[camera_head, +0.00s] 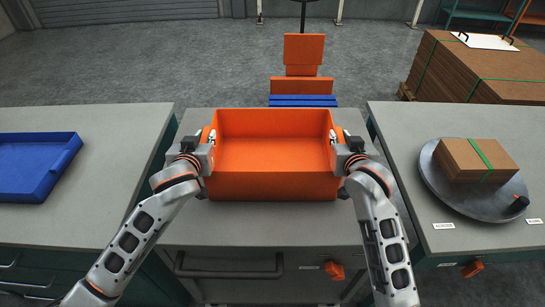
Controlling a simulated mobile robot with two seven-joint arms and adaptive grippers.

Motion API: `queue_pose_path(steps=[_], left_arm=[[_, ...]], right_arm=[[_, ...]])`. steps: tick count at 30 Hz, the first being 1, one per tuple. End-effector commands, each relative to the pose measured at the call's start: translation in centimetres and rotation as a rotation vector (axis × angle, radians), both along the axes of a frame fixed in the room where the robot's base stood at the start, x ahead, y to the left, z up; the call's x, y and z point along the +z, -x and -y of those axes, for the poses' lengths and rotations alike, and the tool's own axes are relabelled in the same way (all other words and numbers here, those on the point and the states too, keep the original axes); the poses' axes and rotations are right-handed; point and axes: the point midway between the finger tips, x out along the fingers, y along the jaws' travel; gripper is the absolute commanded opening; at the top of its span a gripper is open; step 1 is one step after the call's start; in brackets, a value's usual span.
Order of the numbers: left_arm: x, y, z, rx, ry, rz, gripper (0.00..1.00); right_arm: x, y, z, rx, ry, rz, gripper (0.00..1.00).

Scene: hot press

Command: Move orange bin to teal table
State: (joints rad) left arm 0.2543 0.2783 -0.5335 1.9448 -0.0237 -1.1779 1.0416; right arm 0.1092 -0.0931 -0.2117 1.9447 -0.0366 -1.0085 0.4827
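The orange bin (272,187) is upright and empty, in the middle of the head view over the grey-topped centre counter (270,228). I cannot tell whether its base touches the counter. My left gripper (211,137) is at the top of the bin's left side wall, with a fingertip showing at the inner side, and looks shut on it. My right gripper (334,137) is likewise at the right side wall and looks shut on it. The outer fingers are mostly hidden. The side counters have grey tops, with teal fronts below on the left (60,262) and right (470,258).
A blue tray (30,188) lies on the left counter. On the right counter, a round grey plate (465,202) holds a brown block (462,165) with a green strap. Orange boxes (303,50) and a blue pallet (303,101) stand behind. Strapped brown stacks (460,70) are back right.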

Motion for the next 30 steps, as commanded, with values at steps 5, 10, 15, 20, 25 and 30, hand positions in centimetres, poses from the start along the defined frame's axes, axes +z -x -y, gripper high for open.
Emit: queue_pose_path(steps=[5,10,15,20,25,30], left_arm=[[0.0,0.0,0.0,0.001,0.000,0.000,0.00],[0.2,0.0,0.0,0.000,0.000,0.004,0.00],[0.4,0.0,0.0,0.000,0.000,0.004,0.00],[1.1,-0.1,0.0,0.001,0.000,0.006,0.00],[2.4,-0.1,0.0,0.001,-0.001,0.008,0.00],[3.8,-0.1,0.0,0.001,-0.001,0.009,0.00]], right_arm=[[0.0,0.0,0.0,0.000,0.000,0.000,0.00],[0.2,0.0,0.0,0.000,-0.001,0.004,0.00],[0.4,0.0,0.0,0.000,0.000,0.005,0.00],[1.2,-0.1,0.0,0.000,0.000,0.007,0.00],[2.5,-0.1,0.0,0.000,0.000,0.009,0.00],[3.9,-0.1,0.0,0.000,0.000,0.010,0.00]])
